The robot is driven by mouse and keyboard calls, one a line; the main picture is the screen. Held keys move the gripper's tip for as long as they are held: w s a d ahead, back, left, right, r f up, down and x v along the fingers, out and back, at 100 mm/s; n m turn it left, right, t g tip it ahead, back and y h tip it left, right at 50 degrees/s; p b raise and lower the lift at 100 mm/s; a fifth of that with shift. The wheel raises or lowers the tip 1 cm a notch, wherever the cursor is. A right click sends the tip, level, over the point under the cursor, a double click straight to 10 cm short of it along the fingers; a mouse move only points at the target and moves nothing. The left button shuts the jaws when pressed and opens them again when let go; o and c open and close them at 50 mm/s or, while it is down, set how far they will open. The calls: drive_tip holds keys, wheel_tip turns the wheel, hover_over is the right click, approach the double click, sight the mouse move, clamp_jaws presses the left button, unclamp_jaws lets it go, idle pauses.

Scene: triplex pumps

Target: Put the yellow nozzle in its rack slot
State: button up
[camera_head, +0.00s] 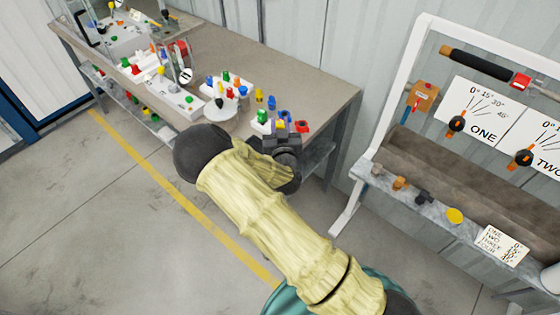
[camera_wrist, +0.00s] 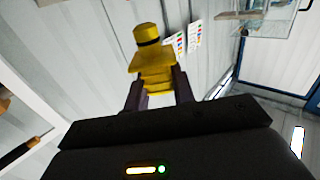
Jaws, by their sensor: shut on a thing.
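My gripper (camera_wrist: 158,92) is shut on the yellow nozzle (camera_wrist: 152,62). In the wrist view the nozzle stands up between the two dark fingers, with a stepped yellow body and a dark band near its rounded top. In the head view my gripper (camera_head: 284,140) is at the near right end of the long workbench. I cannot clearly pick out the held nozzle there among the small coloured parts. A white rack (camera_head: 229,92) with several coloured pieces stands on the bench, left of and beyond my gripper. I cannot tell which slot is the yellow one.
The workbench (camera_head: 315,92) has bare top toward its back right. Blue, yellow and red parts crowd the bench end by my gripper. More white holders (camera_head: 140,68) stand farther left. A white-framed panel stand (camera_head: 400,90) with a ledge is at right. The left floor is clear.

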drive_tip(key=shift+f+p, duration=0.55)
drive_tip(key=shift+f, duration=2.35)
drive_tip(key=shift+f+p, duration=0.45)
drive_tip(key=shift+f, duration=1.65)
drive_tip(key=shift+f, duration=0.1)
drive_tip(key=o, duration=1)
